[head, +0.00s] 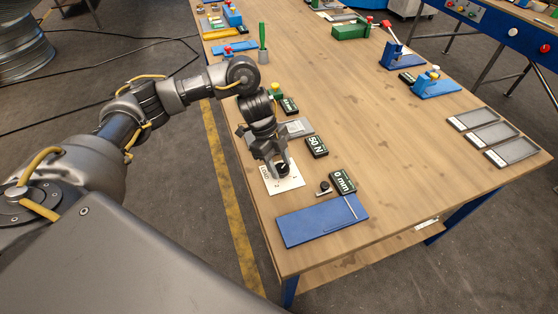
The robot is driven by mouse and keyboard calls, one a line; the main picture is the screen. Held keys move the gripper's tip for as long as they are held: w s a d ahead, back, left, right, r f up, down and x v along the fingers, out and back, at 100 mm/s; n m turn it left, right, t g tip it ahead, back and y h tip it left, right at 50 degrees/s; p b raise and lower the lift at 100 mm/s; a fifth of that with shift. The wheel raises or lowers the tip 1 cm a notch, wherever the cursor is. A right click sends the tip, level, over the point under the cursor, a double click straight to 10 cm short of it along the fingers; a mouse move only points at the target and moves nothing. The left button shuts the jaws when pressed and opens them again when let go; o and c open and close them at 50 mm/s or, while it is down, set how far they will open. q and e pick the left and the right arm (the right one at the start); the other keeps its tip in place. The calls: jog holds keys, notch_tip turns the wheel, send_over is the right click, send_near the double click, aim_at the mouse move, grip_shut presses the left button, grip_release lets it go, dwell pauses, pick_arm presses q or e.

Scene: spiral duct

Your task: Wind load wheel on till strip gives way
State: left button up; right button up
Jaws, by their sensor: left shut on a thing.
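The load wheel (283,169) is a small dark knob on a white marked plate (290,185) near the table's left edge. My left gripper (281,171) points down over the plate with its fingers shut around the wheel, hiding part of it. A black display (316,147) beside it reads 50 N. I cannot make out the strip for certain. My right gripper is not in view.
A second display (343,181) reads 0 mm, with a small black knob (324,188) beside it. A blue plate (322,220) lies at the front corner. Grey trays (518,151) line the right edge. A green-handled tool (263,42) stands behind my arm. The table's middle is clear.

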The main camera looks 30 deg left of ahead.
pick_arm(q)
jog(key=m+g+p, duration=0.1)
jog(key=m, duration=0.3)
jog(key=shift+w+r+m+g+y+p, duration=0.1)
jog(key=shift+w+m+g+y+p, duration=0.1)
jog(key=shift+m+g+y+p, duration=0.15)
jog(key=m+g+y, duration=0.1)
jog(key=m, duration=0.2)
jog(key=shift+w+d+m+p, duration=0.1)
jog(key=shift+d+m+p, duration=0.05)
jog(key=shift+m+p, duration=0.2)
jog(key=m+y, duration=0.1)
jog(key=m, duration=0.1)
jog(key=m+g, duration=0.1)
jog(key=m, duration=0.1)
jog(key=shift+w+d+y, duration=0.1)
jog(key=shift+d+y, duration=0.05)
jog(key=shift+y, duration=0.2)
jog(key=m+y, duration=0.1)
jog(key=m, duration=0.2)
jog(key=m+y+b, duration=0.1)
jog(key=m, duration=0.1)
jog(key=shift+d+m, duration=0.15)
jog(key=shift+m, duration=0.25)
jog(key=o, duration=1)
jog(key=shift+c, duration=0.2)
